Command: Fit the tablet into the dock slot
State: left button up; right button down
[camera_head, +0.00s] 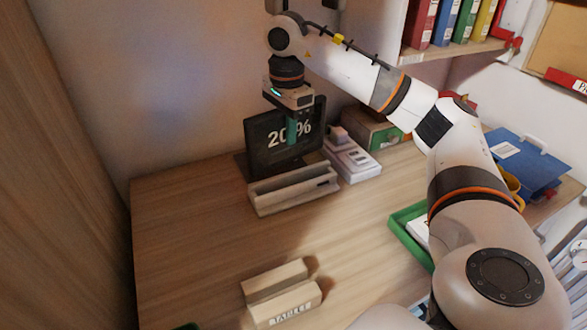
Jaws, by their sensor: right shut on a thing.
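The tablet (266,145), a dark panel showing "20%", stands nearly upright at the back of the desk. My right gripper (292,131) is shut on its upper edge, with a teal finger in front of the screen. A long beige dock (265,207) lies right in front of the tablet's lower edge. That edge is partly hidden behind the dock, so I cannot tell whether it is in a slot. A second beige block (262,282), grooved and labelled "TABLET", sits empty at the front of the desk. My left gripper is not in view.
A white boxed device (355,163) stands just right of the dock. A green tray (404,233) and a blue folder (525,160) lie further right, partly behind my right arm. A shelf with binders (440,25) hangs above. The desk's left side is clear.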

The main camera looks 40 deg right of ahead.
aim_at(295, 146)
jog(key=shift+d+m, duration=0.5)
jog(key=shift+d, duration=0.15)
jog(key=shift+d+f+m+b, duration=0.1)
jog(key=shift+d+m+b, duration=0.2)
jog(key=shift+b, duration=0.1)
notch_tip(295, 146, down, 5)
jog(key=shift+b, duration=0.65)
jog(key=shift+f+b, duration=0.35)
jog(key=shift+f, duration=1.9)
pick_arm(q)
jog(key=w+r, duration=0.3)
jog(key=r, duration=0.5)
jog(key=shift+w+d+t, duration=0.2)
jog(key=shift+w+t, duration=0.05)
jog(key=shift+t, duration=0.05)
pick_arm(e)
jog(key=c, duration=1.8)
grip_release()
jog(key=shift+f, duration=0.15)
jog(key=o, duration=0.4)
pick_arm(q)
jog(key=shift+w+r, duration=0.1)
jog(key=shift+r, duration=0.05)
pick_arm(e)
jog(key=shift+o, duration=0.2)
